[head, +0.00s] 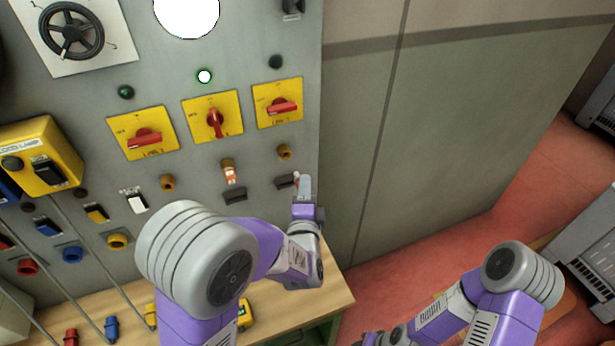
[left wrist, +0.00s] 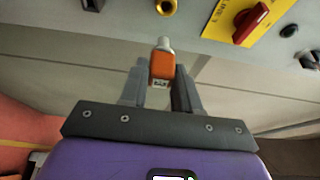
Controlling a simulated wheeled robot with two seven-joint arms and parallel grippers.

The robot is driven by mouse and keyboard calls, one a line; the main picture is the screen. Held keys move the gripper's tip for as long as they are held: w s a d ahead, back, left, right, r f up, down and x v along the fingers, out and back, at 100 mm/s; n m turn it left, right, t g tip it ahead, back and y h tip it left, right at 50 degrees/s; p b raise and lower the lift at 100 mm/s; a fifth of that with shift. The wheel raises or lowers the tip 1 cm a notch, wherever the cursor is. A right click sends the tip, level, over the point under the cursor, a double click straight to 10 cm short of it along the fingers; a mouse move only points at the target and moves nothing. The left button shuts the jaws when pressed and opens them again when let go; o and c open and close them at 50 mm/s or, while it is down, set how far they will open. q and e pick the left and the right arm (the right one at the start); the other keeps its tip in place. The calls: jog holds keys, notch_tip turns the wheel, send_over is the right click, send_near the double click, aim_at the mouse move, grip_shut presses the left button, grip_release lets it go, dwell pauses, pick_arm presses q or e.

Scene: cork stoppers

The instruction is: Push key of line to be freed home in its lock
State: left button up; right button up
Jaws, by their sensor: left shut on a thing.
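My left gripper (head: 304,184) is shut on an orange key with a pale metal shank (left wrist: 162,66), beside the panel's lower right. The shank points at a brass lock (left wrist: 166,7), with a gap between them. In the head view this appears to be the right-hand brass lock (head: 284,152), under the right yellow switch plate (head: 279,103). Another key with an orange and white tag (head: 230,175) sits in the middle lock (head: 227,162). The left lock (head: 167,183) is empty. My right gripper is barely seen at the bottom edge, its fingers unclear.
The middle red switch handle (head: 215,122) is upright; the left one (head: 145,138) and right one (head: 283,105) lie nearly level. A lamp (head: 204,76) glows above the middle switch. Dark holders (head: 234,196) jut out below the locks. A wooden bench (head: 332,290) lies beneath.

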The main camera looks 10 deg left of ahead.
aim_at(295, 173)
pick_arm(q)
jog(key=shift+w+a+b, duration=0.3)
jog(key=shift+w+a, duration=0.3)
jog(key=shift+w, duration=0.05)
jog(key=shift+w+a+b, duration=0.25)
jog(key=shift+w+a, duration=0.35)
jog(key=shift+w, duration=0.3)
jog(key=shift+w+a+b, duration=0.2)
jog(key=shift+w+a, duration=0.35)
jog(key=shift+w, duration=0.35)
jog(key=shift+w+a, duration=0.1)
jog(key=shift+w+a, duration=0.3)
jog(key=shift+w, duration=0.2)
jog(key=shift+w+a, duration=0.5)
jog(key=shift+w, duration=0.2)
dwell(1.1)
jog(key=o, duration=1.1)
